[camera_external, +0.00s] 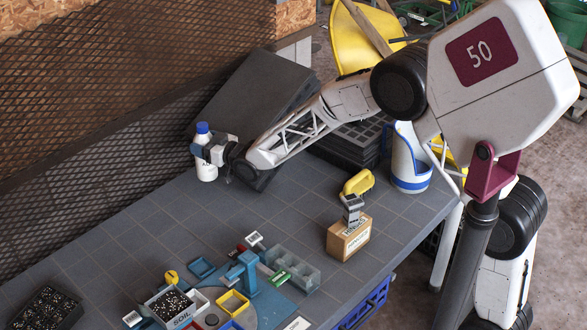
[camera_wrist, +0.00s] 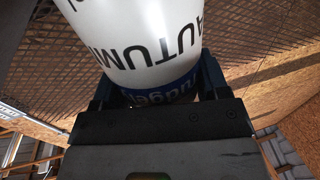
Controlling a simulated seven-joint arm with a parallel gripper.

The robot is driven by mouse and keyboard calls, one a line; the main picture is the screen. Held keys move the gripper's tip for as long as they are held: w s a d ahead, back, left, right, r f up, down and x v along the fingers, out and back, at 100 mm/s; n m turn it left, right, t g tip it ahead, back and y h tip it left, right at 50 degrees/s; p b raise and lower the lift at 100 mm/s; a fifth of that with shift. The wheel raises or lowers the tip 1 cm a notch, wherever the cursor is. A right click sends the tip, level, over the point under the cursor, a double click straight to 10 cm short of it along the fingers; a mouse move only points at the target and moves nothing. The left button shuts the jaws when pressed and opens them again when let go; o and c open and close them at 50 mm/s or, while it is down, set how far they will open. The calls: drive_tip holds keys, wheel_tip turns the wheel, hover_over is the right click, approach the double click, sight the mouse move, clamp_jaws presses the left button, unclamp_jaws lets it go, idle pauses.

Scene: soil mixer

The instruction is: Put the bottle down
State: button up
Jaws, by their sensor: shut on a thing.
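The bottle (camera_external: 206,170) is white with a blue cap and dark lettering. It stands upright at the back left of the table, in front of the mesh wall. My gripper (camera_external: 212,152) is shut around its upper body from the right. In the wrist view the bottle (camera_wrist: 150,40) fills the top middle between my gripper's fingers (camera_wrist: 155,92), with large dark letters and a blue band showing. Whether its base touches the table (camera_external: 130,235) or hangs just above it, I cannot tell.
A dark leaning panel (camera_external: 250,95) and black trays (camera_external: 345,145) stand behind my arm. A wooden box (camera_external: 348,238) and a blue-white container (camera_external: 409,160) are to the right. A soil bin (camera_external: 172,305) and a blue fixture (camera_external: 245,280) are at the front. The table's left middle is clear.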

sight(202, 125)
wheel_tip(202, 125, up, 13)
drive_tip(key=shift+f, duration=0.1)
drive_tip(key=w+d+t, duration=0.1)
drive_tip(key=w+d, duration=0.1)
drive_tip(key=d, duration=1.9)
wheel_tip(202, 125, down, 20)
drive_tip(key=shift+s+m+h, duration=0.3)
drive_tip(key=shift+m, duration=0.1)
drive_tip(key=shift+f, duration=0.1)
drive_tip(key=s+a+f, duration=0.5)
drive_tip(key=s+a, duration=0.2)
drive_tip(key=shift+s+a+f, duration=0.25)
drive_tip(key=shift+s, duration=0.1)
